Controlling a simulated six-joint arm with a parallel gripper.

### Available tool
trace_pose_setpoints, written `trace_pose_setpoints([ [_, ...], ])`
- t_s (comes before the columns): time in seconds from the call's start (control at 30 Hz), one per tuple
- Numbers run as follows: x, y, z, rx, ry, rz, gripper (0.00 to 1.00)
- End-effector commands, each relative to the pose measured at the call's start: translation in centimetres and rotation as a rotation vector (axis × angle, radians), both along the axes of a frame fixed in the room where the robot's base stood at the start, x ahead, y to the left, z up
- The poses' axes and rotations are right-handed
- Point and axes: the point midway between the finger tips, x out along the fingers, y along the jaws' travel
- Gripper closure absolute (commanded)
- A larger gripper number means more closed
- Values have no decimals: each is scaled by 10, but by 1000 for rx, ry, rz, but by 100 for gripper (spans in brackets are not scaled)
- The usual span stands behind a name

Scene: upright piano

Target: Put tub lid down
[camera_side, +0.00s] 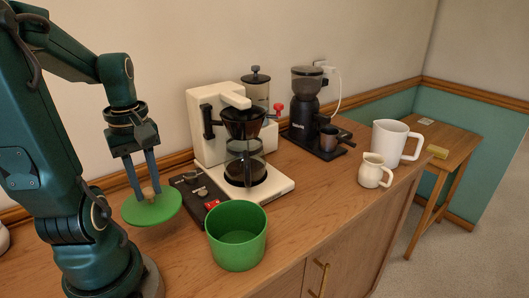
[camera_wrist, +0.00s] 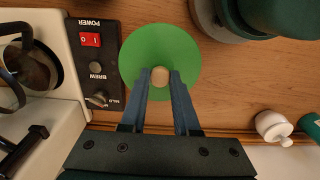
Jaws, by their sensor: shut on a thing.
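The green tub lid (camera_side: 165,212) is a flat round disc with a pale wooden knob. My gripper (camera_side: 147,191) points down and is shut on the knob. The lid hangs level, apparently a little above the counter, between my arm's base and the coffee machine. In the wrist view my gripper (camera_wrist: 160,78) has a finger on each side of the knob, and the lid (camera_wrist: 160,42) covers the wood beneath it. The open green tub (camera_side: 237,240) stands upright near the counter's front edge, right of the lid. It is out of the wrist view.
A coffee maker (camera_side: 208,135) with a black switch panel (camera_side: 195,187) stands right of the lid. The panel (camera_wrist: 96,65) is close beside the lid in the wrist view. A grinder (camera_side: 306,115), white mug (camera_side: 395,143) and cream jug (camera_side: 373,172) stand farther right.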

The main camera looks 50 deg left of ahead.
Motion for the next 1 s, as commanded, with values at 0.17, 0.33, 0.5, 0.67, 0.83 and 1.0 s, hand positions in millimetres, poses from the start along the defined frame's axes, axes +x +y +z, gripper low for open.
trace_pose_setpoints([
  [0.17, -1, -1, -26, -8, 6, 3, 100],
  [0.33, 0, 0, -39, -5, 4, 1, 100],
  [0.5, 0, -1, -56, -9, 7, 0, 100],
  [0.67, 0, 0, -71, -7, 6, 0, 100],
  [0.83, 0, 0, -73, -3, 4, 0, 100],
  [1.0, 1, 0, -73, -3, 4, -1, 41],
])
